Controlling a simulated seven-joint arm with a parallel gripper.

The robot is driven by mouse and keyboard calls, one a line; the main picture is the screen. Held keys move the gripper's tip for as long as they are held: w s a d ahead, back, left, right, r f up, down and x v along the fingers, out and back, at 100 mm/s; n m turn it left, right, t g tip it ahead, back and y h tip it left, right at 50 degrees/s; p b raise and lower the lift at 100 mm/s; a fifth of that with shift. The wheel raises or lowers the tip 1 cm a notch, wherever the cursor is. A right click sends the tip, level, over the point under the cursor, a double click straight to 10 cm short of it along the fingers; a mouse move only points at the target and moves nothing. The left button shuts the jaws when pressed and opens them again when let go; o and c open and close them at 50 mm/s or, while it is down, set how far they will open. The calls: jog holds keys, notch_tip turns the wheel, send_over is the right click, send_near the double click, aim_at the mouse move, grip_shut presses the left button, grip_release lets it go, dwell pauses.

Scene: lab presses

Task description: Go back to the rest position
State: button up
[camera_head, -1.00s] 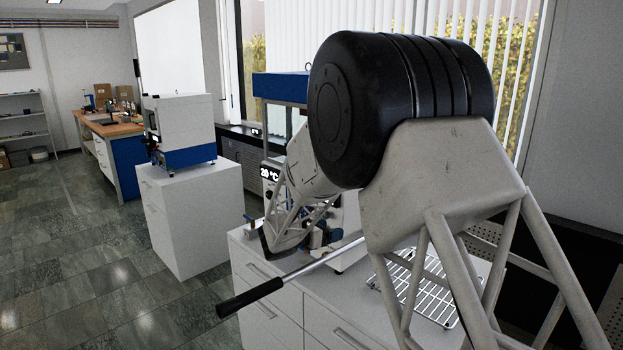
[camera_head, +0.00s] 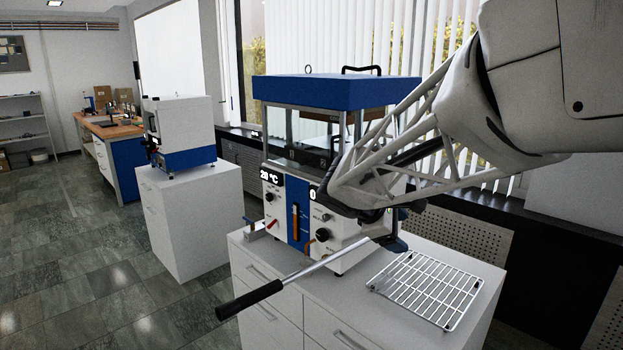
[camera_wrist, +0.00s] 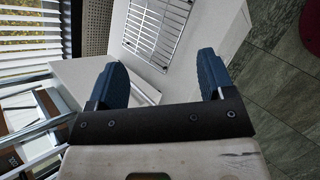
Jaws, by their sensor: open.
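My gripper (camera_wrist: 160,84) shows in the wrist view as two blue fingers spread wide apart with nothing between them. Beyond the fingers lie the white cabinet top and the floor. In the head view my arm comes in from the right and reaches in front of the press (camera_head: 318,90). The fingers are mostly hidden there behind the wrist, close to the right side of the press. The press has a blue top, a white front with displays and knobs, and a long lever with a black handle (camera_head: 249,299) sticking out to the front left.
A wire rack (camera_head: 428,289) lies on the right of the white cabinet (camera_head: 262,262); it also shows in the wrist view (camera_wrist: 158,28). A second machine (camera_head: 180,130) stands on a separate cabinet to the left. Window blinds and a dark ledge are behind. The floor at left is clear.

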jog(key=s+r+m+t+y, duration=0.3)
jog(key=s+m+y, duration=0.8)
jog(key=s, duration=2)
notch_tip(320, 180, down, 8)
jog(key=w+m+g+h, duration=0.1)
jog(key=m+g+h, duration=0.1)
jog(key=g, duration=0.1)
jog(key=shift+a+m+g, duration=0.2)
jog(key=shift+m+g, duration=0.1)
